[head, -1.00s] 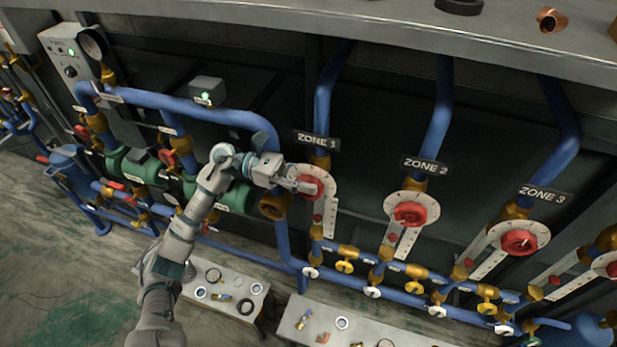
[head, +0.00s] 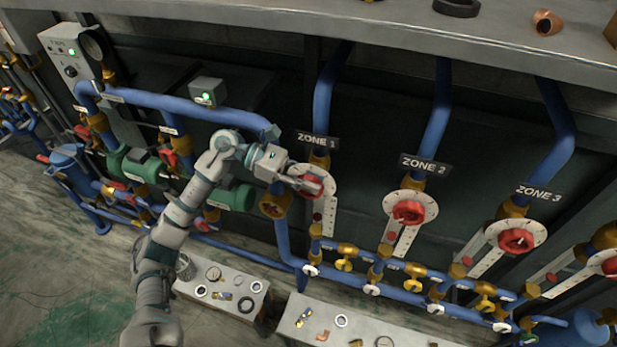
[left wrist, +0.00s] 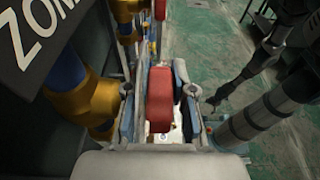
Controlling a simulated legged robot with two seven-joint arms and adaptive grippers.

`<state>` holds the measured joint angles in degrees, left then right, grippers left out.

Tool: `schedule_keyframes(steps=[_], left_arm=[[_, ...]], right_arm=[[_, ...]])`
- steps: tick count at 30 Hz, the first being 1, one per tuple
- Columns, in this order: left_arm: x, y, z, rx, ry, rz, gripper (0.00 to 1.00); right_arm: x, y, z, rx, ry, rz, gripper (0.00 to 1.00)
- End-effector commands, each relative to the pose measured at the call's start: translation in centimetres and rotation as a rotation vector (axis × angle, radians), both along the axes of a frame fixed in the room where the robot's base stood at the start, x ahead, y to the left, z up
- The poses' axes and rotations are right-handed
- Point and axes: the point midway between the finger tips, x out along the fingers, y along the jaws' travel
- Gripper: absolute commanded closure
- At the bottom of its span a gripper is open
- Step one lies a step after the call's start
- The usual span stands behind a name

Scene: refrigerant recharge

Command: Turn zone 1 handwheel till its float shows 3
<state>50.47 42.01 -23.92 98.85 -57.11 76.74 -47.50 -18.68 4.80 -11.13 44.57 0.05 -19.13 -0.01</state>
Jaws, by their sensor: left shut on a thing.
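The red zone 1 handwheel (head: 312,188) sits on its white dial plate below the ZONE 1 sign (head: 317,141) in the head view. My left gripper (head: 312,184) reaches it from the left and is shut on it. In the left wrist view the red wheel (left wrist: 160,100) stands between the two fingers of the gripper (left wrist: 160,105). The white float scale (head: 331,215) hangs below the dial, with a red mark (head: 318,216) beside it. The float's reading is too small to tell. My right gripper is not in view.
The zone 2 handwheel (head: 409,212) and zone 3 handwheel (head: 515,241) stand to the right. Blue pipes and several small yellow and white valves run below. Low benches (head: 347,327) with loose parts stand in front. A grey shelf (head: 330,22) overhangs the top.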

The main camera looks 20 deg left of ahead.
Motion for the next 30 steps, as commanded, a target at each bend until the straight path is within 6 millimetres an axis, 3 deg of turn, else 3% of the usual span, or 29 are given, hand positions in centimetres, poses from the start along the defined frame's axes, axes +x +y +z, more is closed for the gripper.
schedule_keyframes(steps=[8, 18, 30], left_arm=[[0.1, -0.6, 0.3, 0.242, -0.014, 0.005, 1.00], [0.1, -1.1, -0.2, 0.474, -0.020, 0.003, 1.00], [0.1, -1.4, -0.7, 0.581, -0.022, 0.002, 1.00]], right_arm=[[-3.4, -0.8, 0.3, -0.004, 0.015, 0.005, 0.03], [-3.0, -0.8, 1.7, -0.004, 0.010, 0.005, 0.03], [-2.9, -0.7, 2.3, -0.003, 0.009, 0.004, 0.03]])
